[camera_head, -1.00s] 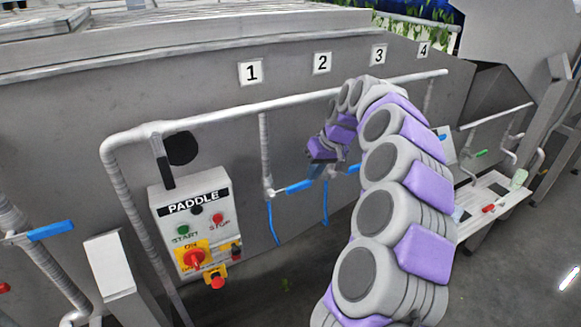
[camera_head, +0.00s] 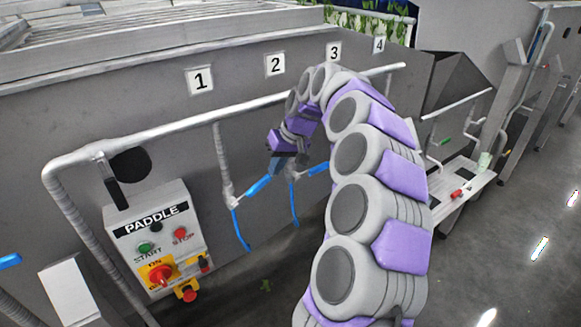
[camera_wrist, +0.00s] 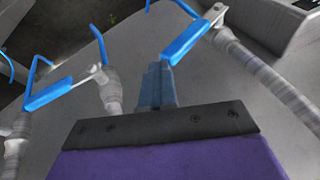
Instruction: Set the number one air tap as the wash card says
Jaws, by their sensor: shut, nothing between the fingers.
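The number one tap has a blue lever (camera_head: 258,187) at the lower end of the pipe below the "1" plate (camera_head: 199,81). The lever slants up to the right. My gripper (camera_head: 274,166) is shut and empty, pointing down at the lever's free end. In the wrist view the shut fingers (camera_wrist: 157,84) are close beside a blue lever (camera_wrist: 187,42); I cannot tell if they touch. A second blue lever (camera_head: 317,168) is to the right in the head view and shows on the left in the wrist view (camera_wrist: 48,94). No readable wash card is in view.
The paddle control box (camera_head: 158,238) with its buttons and red switch is left of the tap. A horizontal pipe (camera_head: 180,122) runs above the levers. A white bench (camera_head: 462,178) with small items is at the right. The grey floor ahead is open.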

